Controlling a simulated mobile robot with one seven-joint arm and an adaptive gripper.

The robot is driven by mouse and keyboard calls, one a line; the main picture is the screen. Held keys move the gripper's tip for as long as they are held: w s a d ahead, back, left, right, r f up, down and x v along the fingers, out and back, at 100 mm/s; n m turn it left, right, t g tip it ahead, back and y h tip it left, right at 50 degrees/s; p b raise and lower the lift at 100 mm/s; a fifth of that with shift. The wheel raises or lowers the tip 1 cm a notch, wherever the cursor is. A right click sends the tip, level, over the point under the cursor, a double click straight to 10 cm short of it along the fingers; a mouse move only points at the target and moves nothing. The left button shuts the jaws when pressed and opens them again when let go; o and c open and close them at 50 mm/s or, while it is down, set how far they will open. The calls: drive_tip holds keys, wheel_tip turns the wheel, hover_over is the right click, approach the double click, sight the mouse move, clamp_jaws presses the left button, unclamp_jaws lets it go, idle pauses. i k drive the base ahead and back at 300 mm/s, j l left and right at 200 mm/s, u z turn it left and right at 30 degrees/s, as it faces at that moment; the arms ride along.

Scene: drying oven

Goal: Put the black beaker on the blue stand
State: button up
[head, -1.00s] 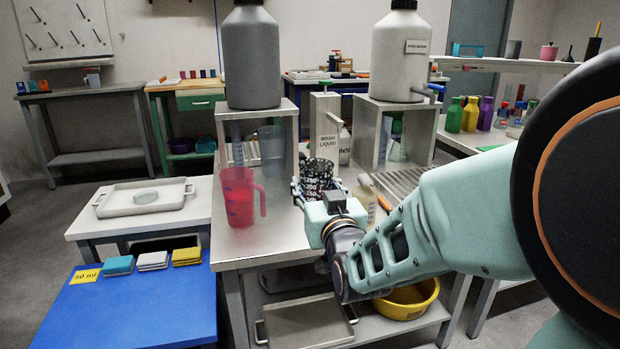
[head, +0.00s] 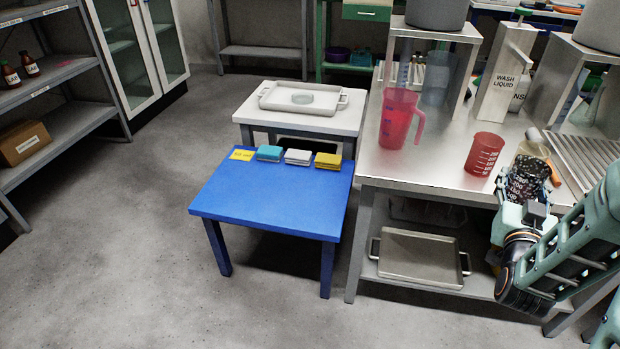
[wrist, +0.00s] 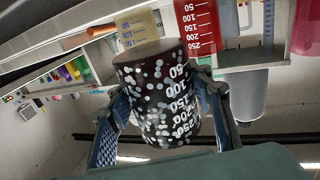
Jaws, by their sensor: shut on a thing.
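The black beaker (head: 526,178), dark with white spots and white volume marks, is in my gripper (head: 523,196) at the right of the head view. In the wrist view the beaker (wrist: 160,98) sits between the two fingers of my gripper (wrist: 165,110), which are shut on it from both sides. The beaker appears upright in the head view, by the front edge of the steel bench. The blue stand (head: 270,200) is a low blue table left of the bench. Its front part is bare.
A red beaker (head: 484,153) and a red pitcher (head: 398,120) stand on the steel bench (head: 440,170). A white table with a tray (head: 272,100) is behind the stand. Open floor lies left.

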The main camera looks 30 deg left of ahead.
sight(265, 199)
drive_tip(key=j+u, duration=0.3)
drive_tip(key=j, duration=0.4)
drive_tip(key=i+j+u, duration=0.25)
drive_tip(key=j, duration=0.45)
drive_tip(key=k, duration=0.1)
